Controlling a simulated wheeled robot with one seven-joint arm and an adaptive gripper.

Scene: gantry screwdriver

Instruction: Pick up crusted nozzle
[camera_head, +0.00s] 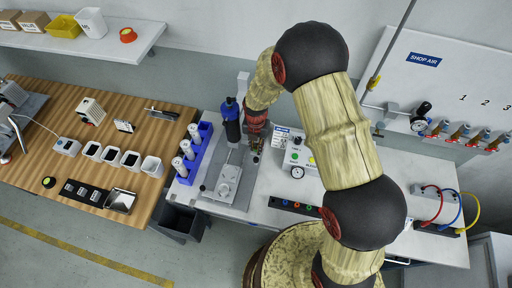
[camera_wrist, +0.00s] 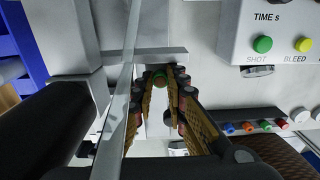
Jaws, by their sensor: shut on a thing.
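My gripper (camera_wrist: 161,84) is in the middle of the wrist view, its two yellow-brown fingers converging at the tips. It is shut on a small greenish-brown piece (camera_wrist: 159,77), which appears to be the crusted nozzle. Most of that piece is hidden between the fingertips, so its crust cannot be made out. In the head view my gripper (camera_head: 257,144) is just right of the dark upright cylinder (camera_head: 232,122) of the gantry, above the grey base plate area. The nozzle is too small to tell there.
The gantry fixture (camera_head: 228,180) stands close on the left, and a grey metal bar crosses the wrist view. A white control box (camera_head: 300,158) is right of my gripper. A black strip with coloured rings (camera_head: 294,206) lies in front. A blue rack (camera_head: 188,163) holds cylinders.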

